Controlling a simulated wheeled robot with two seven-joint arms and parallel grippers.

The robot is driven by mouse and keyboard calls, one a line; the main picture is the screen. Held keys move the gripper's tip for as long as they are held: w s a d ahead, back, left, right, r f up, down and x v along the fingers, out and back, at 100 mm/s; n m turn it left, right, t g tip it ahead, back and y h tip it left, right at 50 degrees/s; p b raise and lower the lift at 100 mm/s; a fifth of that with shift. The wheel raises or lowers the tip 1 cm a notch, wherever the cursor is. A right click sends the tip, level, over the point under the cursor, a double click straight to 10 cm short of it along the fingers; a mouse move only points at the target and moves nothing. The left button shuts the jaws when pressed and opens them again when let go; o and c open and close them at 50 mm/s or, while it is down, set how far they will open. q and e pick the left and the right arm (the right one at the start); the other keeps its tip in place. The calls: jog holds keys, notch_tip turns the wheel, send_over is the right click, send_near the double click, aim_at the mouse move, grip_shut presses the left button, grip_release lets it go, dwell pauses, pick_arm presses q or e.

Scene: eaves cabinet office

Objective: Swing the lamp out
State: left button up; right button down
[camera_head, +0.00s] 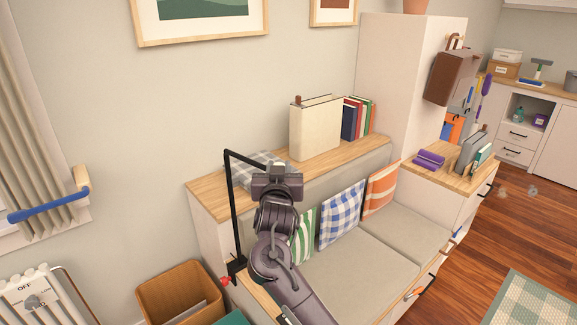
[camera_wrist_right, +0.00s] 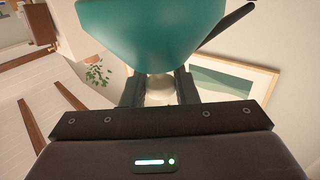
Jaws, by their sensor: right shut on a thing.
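The lamp's thin black arm (camera_head: 232,205) rises from a clamp (camera_head: 237,268) on the wooden edge at the left end of the bench, then bends right toward my right gripper (camera_head: 277,180). In the right wrist view, the lamp's teal shade (camera_wrist_right: 150,30) fills the top, with part of its black arm (camera_wrist_right: 229,20) at the right. My right gripper is shut on the pale neck (camera_wrist_right: 160,90) below the shade, one finger on each side. In the head view, my gripper hides the shade. My left gripper is not in view.
Behind the gripper, a wooden shelf (camera_head: 208,197) holds a folded checked cloth (camera_head: 240,171), a cream box file (camera_head: 315,128) and several books (camera_head: 357,118). Cushions (camera_head: 342,213) lean on the bench seat (camera_head: 365,265). A wooden bin (camera_head: 180,290) stands left of the clamp.

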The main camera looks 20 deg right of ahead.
jog(key=shift+s+a+r+m+h, duration=0.1)
jog(key=shift+s+a+m+h, duration=0.1)
jog(key=shift+a+h, duration=0.15)
jog(key=shift+s+a+r+m+h, duration=0.1)
jog(key=shift+a+m+h, duration=0.15)
jog(key=shift+a, duration=0.15)
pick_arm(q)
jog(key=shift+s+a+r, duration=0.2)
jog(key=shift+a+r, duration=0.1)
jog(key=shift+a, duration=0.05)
pick_arm(e)
jog(key=shift+a, duration=0.1)
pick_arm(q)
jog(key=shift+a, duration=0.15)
pick_arm(e)
jog(key=c, duration=1.5)
grip_release()
jog(key=shift+c, duration=0.2)
jog(key=o, duration=0.4)
jog(key=shift+f, duration=0.2)
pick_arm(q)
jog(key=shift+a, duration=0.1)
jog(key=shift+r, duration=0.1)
